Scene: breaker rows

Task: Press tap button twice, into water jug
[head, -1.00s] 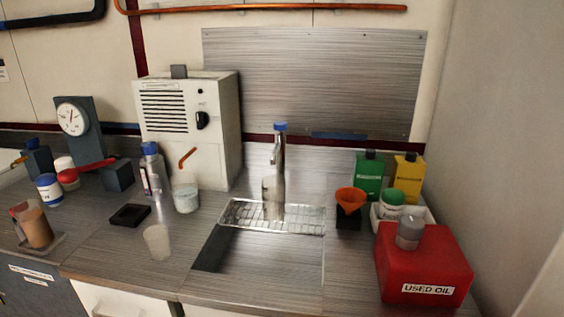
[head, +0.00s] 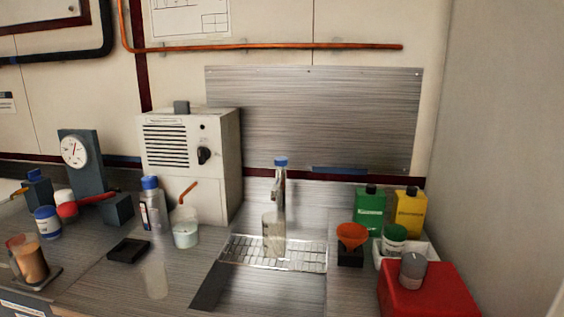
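The tap (head: 279,195) stands at the back of the sink, a metal column with a blue button (head: 280,161) on top. A clear jug (head: 273,235) stands upright on the wire rack (head: 300,255) beneath the tap. I cannot tell how much water is in it. Neither of my grippers shows in the head view.
The sink basin (head: 262,292) is in front of the rack. To the right are an orange funnel (head: 352,235), green (head: 370,211) and yellow (head: 409,213) bottles and a red can (head: 428,292). To the left stand a clear cup (head: 156,281), a beaker (head: 185,234) and a white machine (head: 190,165).

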